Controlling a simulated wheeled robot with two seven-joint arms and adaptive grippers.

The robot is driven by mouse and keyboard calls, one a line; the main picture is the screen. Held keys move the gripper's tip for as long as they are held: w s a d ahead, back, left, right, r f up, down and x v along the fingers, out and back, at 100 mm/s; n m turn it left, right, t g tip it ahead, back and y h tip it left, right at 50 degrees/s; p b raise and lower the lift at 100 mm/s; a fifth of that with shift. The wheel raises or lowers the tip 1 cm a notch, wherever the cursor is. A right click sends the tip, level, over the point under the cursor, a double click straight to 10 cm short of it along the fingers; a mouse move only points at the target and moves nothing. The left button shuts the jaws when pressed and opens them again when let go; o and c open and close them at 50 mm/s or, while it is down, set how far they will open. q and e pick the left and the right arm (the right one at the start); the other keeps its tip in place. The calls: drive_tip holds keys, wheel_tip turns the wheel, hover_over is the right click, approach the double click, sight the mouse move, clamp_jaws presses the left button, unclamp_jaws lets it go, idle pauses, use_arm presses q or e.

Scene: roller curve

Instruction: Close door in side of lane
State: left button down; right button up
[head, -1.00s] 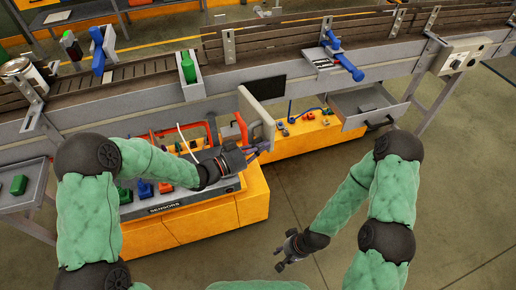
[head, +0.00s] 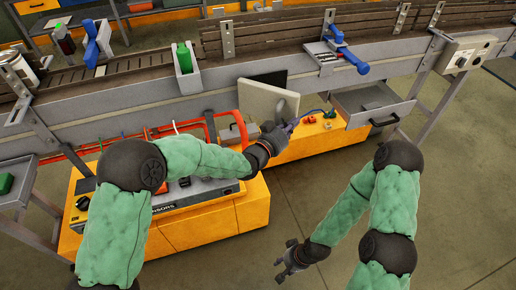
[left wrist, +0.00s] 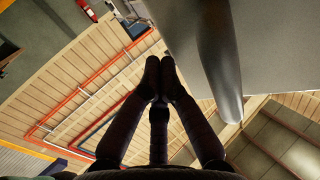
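The door is a light grey panel (head: 266,108) hinged on the side of the lane (head: 130,115). It stands partly open, with the dark opening (head: 268,79) showing behind its top edge. In the left wrist view the door (left wrist: 275,50) fills the upper right, with its round grey bar handle (left wrist: 220,65). My left gripper (head: 287,129) is at the door's lower right edge in the head view. Its fingertips (left wrist: 159,64) are together and empty, left of the handle; contact with the door is unclear. My right gripper (head: 284,258) is open and empty, low above the floor.
An orange cabinet (head: 215,228) with the sensors tray stands below the lane. An open grey drawer (head: 365,102) hangs to the right of the door. A blue clamp (head: 345,52) and a green block (head: 184,58) are on the lane. Floor at the lower right is clear.

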use_arm(q)
drive_tip(key=w+d+n+t+y, duration=0.3)
drive_tip(key=w+n+y, duration=0.3)
drive_tip(key=w, duration=1.1)
drive_tip(key=shift+w+d+t+y, duration=0.25)
drive_tip(key=shift+t+y, duration=0.45)
drive_tip(key=shift+y, duration=0.7)
drive_tip(key=shift+w+a, duration=0.1)
